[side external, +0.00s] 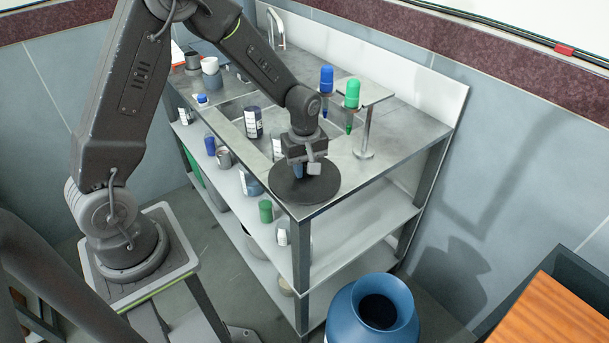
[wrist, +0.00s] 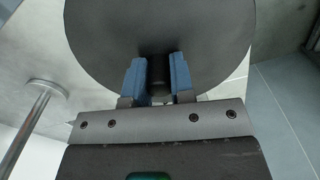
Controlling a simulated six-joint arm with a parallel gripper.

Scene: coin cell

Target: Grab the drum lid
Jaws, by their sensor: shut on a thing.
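The drum lid (side external: 322,190) is a dark round disc at the front corner of the metal bench top. It also fills the upper middle of the wrist view (wrist: 205,38). My gripper (side external: 304,172) is directly above the disc, pointing down at its middle. In the wrist view my gripper (wrist: 158,78) has its two blue fingers on either side of the small dark knob at the disc's centre, shut on it. The fingers partly hide the knob. I cannot tell whether the disc rests on the bench or is slightly raised.
A stand (side external: 365,130) holding a blue and a green pipette is right of my gripper. A dark labelled jar (side external: 253,122) stands to the left. Bottles sit on the lower shelves. A blue drum (side external: 345,313) with an open round mouth stands on the floor in front.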

